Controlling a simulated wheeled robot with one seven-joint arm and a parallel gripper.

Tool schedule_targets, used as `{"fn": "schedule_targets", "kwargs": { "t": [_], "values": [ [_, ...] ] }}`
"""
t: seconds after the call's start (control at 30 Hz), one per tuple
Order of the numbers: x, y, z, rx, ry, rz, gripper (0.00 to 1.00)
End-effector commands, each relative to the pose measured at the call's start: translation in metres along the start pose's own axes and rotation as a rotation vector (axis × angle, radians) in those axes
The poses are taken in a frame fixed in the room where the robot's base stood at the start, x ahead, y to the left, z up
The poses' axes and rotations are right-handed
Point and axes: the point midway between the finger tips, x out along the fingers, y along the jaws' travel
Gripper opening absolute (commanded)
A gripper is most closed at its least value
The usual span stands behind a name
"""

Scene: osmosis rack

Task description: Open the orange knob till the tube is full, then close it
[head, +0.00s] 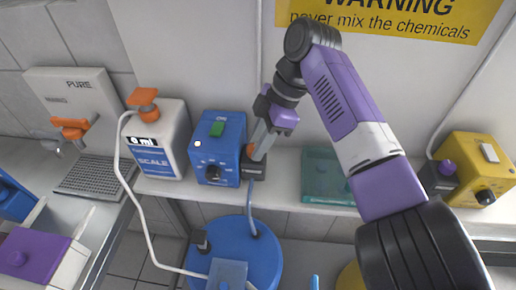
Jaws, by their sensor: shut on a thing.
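An orange knob (248,149) sits above a dark fitting (253,169) on the right side of the blue box (213,155), mostly hidden by my gripper. My gripper (257,151) comes down from above and is shut on this knob. A thin blue tube (250,200) runs from below the fitting down to the blue barrel (262,265). A white tube (140,205) runs from the orange top (144,98) of the white scale container (158,140) down towards the barrel. The scale's display appears to read 0 ml.
A teal container (325,178) stands on the shelf right of the blue box. A yellow box (478,170) with a purple knob (446,168) is at far right. The PURE dispenser (75,95) with an orange tap (74,128) is at left, above a grille (95,177).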

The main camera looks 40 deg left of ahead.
Motion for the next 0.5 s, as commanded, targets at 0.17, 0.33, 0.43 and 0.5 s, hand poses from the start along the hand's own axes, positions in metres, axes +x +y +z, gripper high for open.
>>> {"fn": "schedule_targets", "kwargs": {
  "t": [0.17,0.33,0.43,0.5],
  "values": [
    [0.0024,0.0021,-0.0004,-0.140,0.000,-0.060,0.00],
    [0.0010,0.0029,-0.0012,-0.232,0.000,-0.096,0.00],
    [0.0009,0.0031,-0.0008,-0.270,-0.001,-0.113,0.00],
    [0.0008,0.0033,-0.0013,-0.294,0.000,-0.122,0.00]
  ]
}}
